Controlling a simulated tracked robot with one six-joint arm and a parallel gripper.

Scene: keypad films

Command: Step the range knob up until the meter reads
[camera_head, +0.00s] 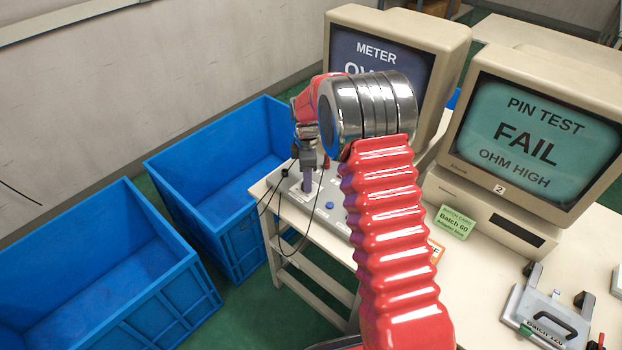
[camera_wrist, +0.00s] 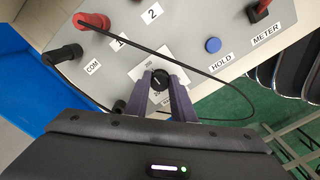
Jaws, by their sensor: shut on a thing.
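The black range knob (camera_wrist: 160,79) sits on a white scale plate on the light grey panel (camera_wrist: 188,38) in the wrist view. The two purple fingers of my gripper (camera_wrist: 161,88) are shut on the knob from both sides. In the head view my gripper (camera_head: 307,180) points down onto the panel (camera_head: 338,216), and the knob is hidden there. The meter screen (camera_head: 352,52) shows METER and a large line starting with O; my arm covers the rest.
A black lead (camera_wrist: 150,47) loops across the panel beside my gripper. A blue HOLD button (camera_wrist: 213,45) and red plugs (camera_wrist: 92,20) are nearby. A second monitor (camera_head: 530,140) reads PIN TEST FAIL OHM HIGH. Blue crates (camera_head: 100,270) stand left of the table.

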